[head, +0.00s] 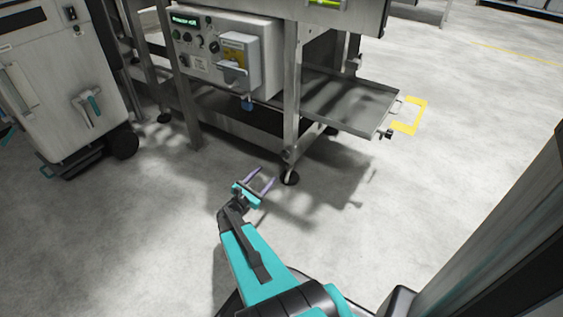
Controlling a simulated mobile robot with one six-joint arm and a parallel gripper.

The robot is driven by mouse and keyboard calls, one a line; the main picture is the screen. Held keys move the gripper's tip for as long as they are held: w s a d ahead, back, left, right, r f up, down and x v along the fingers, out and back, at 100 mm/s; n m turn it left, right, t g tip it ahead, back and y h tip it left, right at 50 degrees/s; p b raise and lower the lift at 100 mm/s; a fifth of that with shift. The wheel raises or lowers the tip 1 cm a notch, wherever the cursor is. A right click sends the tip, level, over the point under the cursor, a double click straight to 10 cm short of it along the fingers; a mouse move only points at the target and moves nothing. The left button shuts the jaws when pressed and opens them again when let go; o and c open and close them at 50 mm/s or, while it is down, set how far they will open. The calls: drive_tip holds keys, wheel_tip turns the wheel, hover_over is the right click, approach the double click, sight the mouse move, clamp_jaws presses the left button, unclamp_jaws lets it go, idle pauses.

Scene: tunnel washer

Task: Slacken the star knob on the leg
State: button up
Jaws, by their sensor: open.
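The washer's near steel leg (291,95) runs down to a black caster (290,178) on the floor. I cannot make out a star knob on this leg. A small black knob (386,134) shows at the outer front corner of the pull-out tray. A small grey fitting (354,63) sits on the leg farther back, too small to tell its shape. My gripper (264,175) is low in front of the near leg, to the left of its caster. Its two purple fingers are apart and empty, pointing up and right in the picture.
A control box (225,50) hangs above left. A grey wheeled cabinet (62,75) stands at left. The floor at right is clear.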

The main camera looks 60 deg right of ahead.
sight(284, 156)
drive_tip(key=shift+d, duration=0.15)
drive_tip(key=d+b, duration=0.4)
drive_tip(key=d, duration=0.8)
drive_tip(key=shift+f, duration=0.1)
drive_tip(key=shift+d, duration=0.75)
drive_tip(key=c, duration=0.8)
drive_tip(key=shift+a, duration=0.25)
drive_tip(key=shift+c, duration=1.2)
drive_tip(key=shift+d, duration=0.2)
